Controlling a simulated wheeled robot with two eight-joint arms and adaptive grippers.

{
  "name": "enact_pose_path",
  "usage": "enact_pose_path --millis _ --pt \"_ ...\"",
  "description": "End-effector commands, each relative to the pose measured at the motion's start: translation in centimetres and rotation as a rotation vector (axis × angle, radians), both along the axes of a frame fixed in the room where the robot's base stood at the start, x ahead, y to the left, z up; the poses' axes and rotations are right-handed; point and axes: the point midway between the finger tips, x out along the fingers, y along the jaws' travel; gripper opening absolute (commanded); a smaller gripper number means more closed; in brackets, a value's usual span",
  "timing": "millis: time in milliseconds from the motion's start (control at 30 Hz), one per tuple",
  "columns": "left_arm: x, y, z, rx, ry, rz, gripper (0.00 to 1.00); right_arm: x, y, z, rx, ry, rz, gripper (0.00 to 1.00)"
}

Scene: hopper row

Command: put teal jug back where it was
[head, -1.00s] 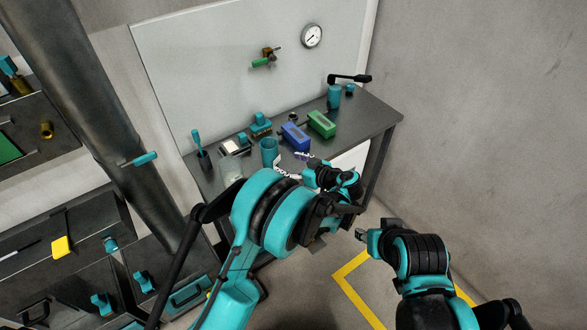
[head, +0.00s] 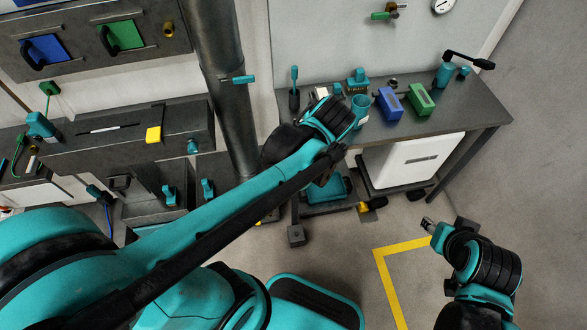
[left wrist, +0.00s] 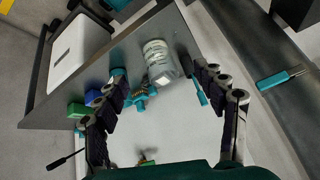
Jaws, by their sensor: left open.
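A teal jug (head: 360,109) with a pale label stands upright on the dark workbench (head: 440,130), near its front edge, left of the blue block. In the left wrist view, a teal shape (left wrist: 118,78) beside the left finger looks like the jug, partly covered. My left gripper (left wrist: 158,80) is open and empty, its fingers spread above the bench. A clear labelled jar (left wrist: 161,63) shows between the fingers, not visibly touching them. In the head view my left wrist hides the fingers and part of the bench. My right gripper (head: 430,225) is low over the floor, away from the bench.
Blue (head: 390,103) and green (head: 420,99) blocks stand right of the jug. A teal-topped brush (head: 357,82) is behind it, a dark holder (head: 294,97) to the left. A teal cylinder with a black lever (head: 446,73) is at the right. A thick pillar (head: 218,70) stands left of the bench.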

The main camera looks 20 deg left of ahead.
Motion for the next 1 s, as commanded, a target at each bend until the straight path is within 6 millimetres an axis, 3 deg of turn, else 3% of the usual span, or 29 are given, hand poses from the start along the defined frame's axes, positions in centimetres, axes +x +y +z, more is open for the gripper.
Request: enact_pose_path --millis 33,100,200,333,500,1000 --pt "-2.4 0.7 0.1 -0.025 0.009 -0.032 0.70 0.0 0.0 0.0 0.000 0.000 0.000 0.40" --pt "-5.1 1.1 0.1 -0.057 0.014 -0.089 0.70 0.0 0.0 0.0 0.000 0.000 0.000 0.40" --pt "-8.4 1.1 -0.3 -0.096 0.006 -0.161 0.70 0.0 0.0 0.0 0.000 0.000 0.000 0.40" --pt "-11.3 0.8 -0.9 -0.128 -0.018 -0.229 0.70 0.0 0.0 0.0 0.000 0.000 0.000 0.40" --pt "-12.7 0.5 -1.3 -0.144 -0.039 -0.272 0.70 0.0 0.0 0.0 0.000 0.000 0.000 0.40" --pt "-12.8 0.5 -1.4 -0.144 -0.040 -0.277 0.70 0.0 0.0 0.0 0.000 0.000 0.000 0.40"
